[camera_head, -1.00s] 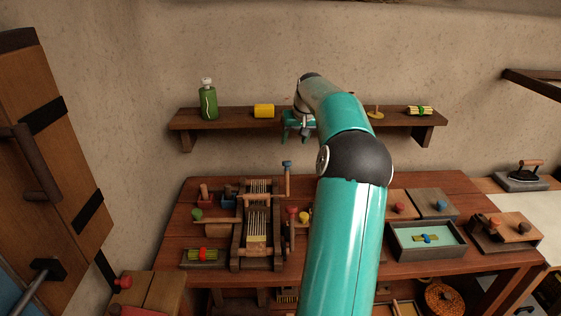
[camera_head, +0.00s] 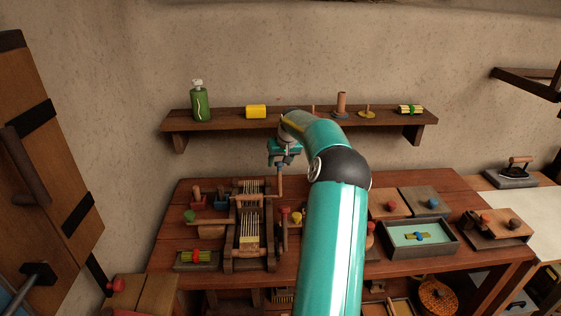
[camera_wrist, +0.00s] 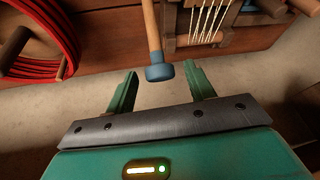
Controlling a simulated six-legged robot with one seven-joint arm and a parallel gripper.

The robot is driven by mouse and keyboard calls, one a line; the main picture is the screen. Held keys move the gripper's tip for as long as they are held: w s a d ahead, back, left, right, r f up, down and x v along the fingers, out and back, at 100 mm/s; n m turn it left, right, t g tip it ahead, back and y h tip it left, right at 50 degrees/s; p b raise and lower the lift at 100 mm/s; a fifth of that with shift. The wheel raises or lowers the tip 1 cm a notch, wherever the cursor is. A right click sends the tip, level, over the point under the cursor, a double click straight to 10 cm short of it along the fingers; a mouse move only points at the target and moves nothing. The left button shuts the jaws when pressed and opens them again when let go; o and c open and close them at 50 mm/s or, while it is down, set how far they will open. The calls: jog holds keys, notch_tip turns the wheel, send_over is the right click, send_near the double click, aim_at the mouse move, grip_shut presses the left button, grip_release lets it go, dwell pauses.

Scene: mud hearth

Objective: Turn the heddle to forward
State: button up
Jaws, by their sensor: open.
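The small wooden loom (camera_head: 237,232) with pale warp threads stands on the left part of the table. Its heddle lever (camera_head: 280,184) is a wooden stick rising upright at the loom's right side. In the wrist view the lever shows as a wooden rod with a blue cap (camera_wrist: 159,72) on its end. My gripper (camera_head: 284,159) is over the top of the lever and hides the cap in the head view. In the wrist view my gripper (camera_wrist: 160,84) is open, with the blue cap between and just beyond the fingertips. I cannot tell if they touch it.
A wall shelf (camera_head: 180,127) with a green bottle (camera_head: 200,104) and a yellow block (camera_head: 256,111) is close behind my gripper. A tray (camera_head: 390,249) and lidded boxes stand to the right on the table. A red-wound spool (camera_wrist: 40,40) shows in the wrist view.

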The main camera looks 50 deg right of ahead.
grip_shut()
